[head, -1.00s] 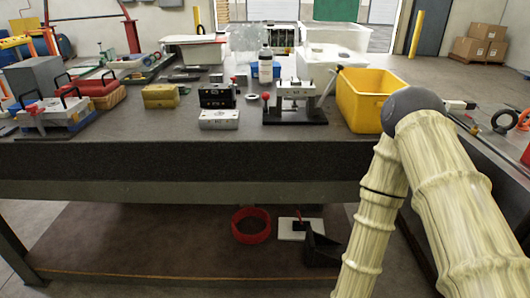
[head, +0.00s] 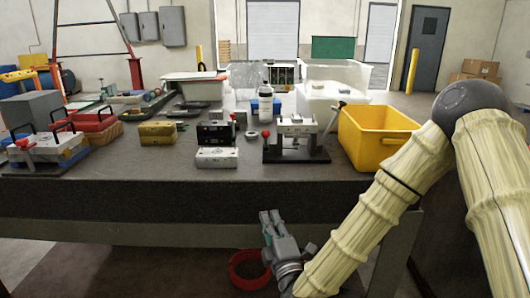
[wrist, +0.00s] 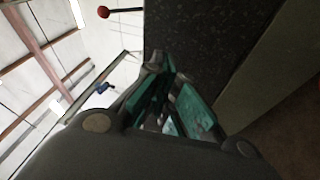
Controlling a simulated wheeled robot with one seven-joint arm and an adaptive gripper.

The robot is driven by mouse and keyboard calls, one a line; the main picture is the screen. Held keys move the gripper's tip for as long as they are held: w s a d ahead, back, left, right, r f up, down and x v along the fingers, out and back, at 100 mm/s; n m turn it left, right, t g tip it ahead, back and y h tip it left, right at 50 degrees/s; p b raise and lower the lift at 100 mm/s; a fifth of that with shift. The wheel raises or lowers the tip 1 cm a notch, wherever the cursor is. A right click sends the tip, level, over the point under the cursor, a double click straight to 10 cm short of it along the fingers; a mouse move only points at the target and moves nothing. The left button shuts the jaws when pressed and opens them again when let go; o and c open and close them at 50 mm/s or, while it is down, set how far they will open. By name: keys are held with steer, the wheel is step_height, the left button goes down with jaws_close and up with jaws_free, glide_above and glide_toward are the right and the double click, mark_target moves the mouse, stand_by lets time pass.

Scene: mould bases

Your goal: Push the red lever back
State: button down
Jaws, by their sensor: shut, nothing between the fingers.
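The red lever knob (head: 266,133) sits at the left end of a black and metal fixture (head: 297,137) on the table, left of the yellow bin. In the wrist view a red ball on a thin rod (wrist: 103,11) shows at the top, beyond the table edge. My gripper (head: 270,216) is in front of the table's front face, below the tabletop and apart from the lever. It points upward, and its fingers are shut and empty. The fingers (wrist: 158,68) also show in the wrist view beside the dark table edge.
The table's front edge (head: 180,180) lies between my gripper and the fixture. A yellow bin (head: 382,137) stands right of the fixture, a silver block (head: 217,157) left of it, and a bottle (head: 265,103) behind it. A red ring (head: 248,268) lies below the table.

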step_height(320, 180, up, 9)
steer(key=w+n+t+h, duration=0.1)
steer(key=t, duration=0.2)
steer(key=shift+w+d, duration=0.2)
glide_toward(266, 141)
steer(key=r, duration=0.2)
steer(key=a+r, duration=0.2)
steer(key=r, duration=0.1)
steer(key=shift+w+a+r, duration=0.1)
steer(key=shift+w+r, duration=0.05)
steer(key=shift+r, duration=0.15)
steer(key=shift+w+a+r, duration=0.15)
steer(key=shift+w+r, duration=0.15)
steer(key=shift+w, duration=0.2)
